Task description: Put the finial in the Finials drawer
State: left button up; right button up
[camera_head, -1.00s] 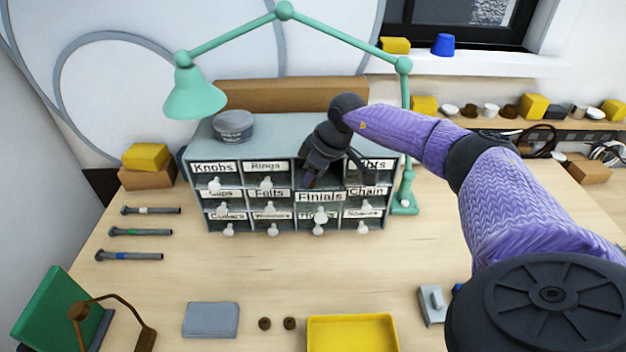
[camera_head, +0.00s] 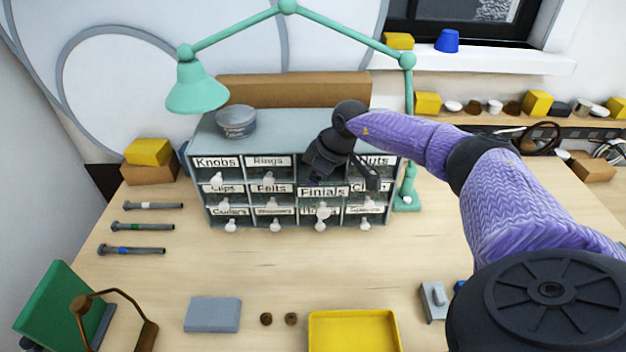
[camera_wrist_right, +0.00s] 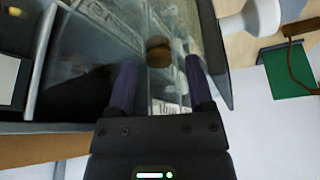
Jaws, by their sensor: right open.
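The Finials drawer (camera_head: 323,192) stands pulled out from the middle of the small-drawer cabinet (camera_head: 225,172). My right gripper (camera_head: 342,183) is just above and behind its labelled front, fingers pointing down. In the right wrist view its two fingers (camera_wrist_right: 159,74) are apart. A small brown round piece, which looks like the finial (camera_wrist_right: 158,52), shows between and past the fingertips, apart from both. It appears within the clear-walled drawer; I cannot tell whether it rests on the floor. In the head view the finial is hidden. My left gripper is not in view.
A teal lamp (camera_head: 197,90) arches over the cabinet, and a grey round tin (camera_head: 236,122) sits on top. The table between is clear.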

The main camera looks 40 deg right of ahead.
jog(key=v, duration=1.1)
jog(key=shift+s, duration=0.1)
